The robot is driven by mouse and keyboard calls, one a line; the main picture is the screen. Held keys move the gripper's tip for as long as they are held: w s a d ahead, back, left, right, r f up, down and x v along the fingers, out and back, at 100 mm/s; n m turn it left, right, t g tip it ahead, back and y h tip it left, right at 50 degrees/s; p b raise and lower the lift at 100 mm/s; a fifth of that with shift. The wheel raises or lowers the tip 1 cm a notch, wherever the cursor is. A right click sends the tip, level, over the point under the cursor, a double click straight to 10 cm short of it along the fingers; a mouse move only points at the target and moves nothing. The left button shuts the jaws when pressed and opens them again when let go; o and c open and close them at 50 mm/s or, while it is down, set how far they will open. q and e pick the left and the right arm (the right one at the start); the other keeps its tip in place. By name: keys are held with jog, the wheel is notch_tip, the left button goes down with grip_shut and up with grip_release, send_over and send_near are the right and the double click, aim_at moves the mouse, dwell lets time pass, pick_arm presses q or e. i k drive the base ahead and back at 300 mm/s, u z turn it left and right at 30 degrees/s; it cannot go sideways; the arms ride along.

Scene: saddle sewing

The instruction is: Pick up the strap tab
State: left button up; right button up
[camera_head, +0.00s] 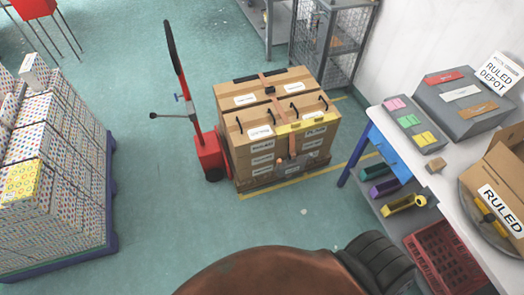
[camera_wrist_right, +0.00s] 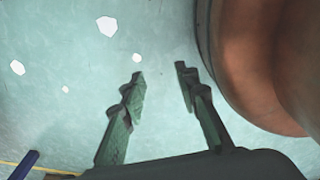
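A brown strap (camera_head: 279,104) runs over the top of a stack of cardboard boxes (camera_head: 262,146) and down the front face. A small orange end piece (camera_head: 281,161) shows low on the front; I cannot tell whether it is the strap tab. My right gripper (camera_wrist_right: 159,70) is open and empty in the right wrist view, with bare floor between its fingers. It is beside a large rounded brown surface (camera_wrist_right: 262,65). The strap is not in the right wrist view. Neither gripper shows in the head view.
A red pallet jack (camera_head: 207,155) stands left of the stack. A brown rounded shape (camera_head: 275,275) fills the bottom middle. A workbench (camera_head: 447,170) with bins and boxes is on the right, patterned cartons (camera_head: 55,180) on the left.

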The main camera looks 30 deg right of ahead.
aim_at(293, 155)
jog(key=u, duration=0.1)
jog(key=i, duration=1.3)
jog(key=z, duration=0.9)
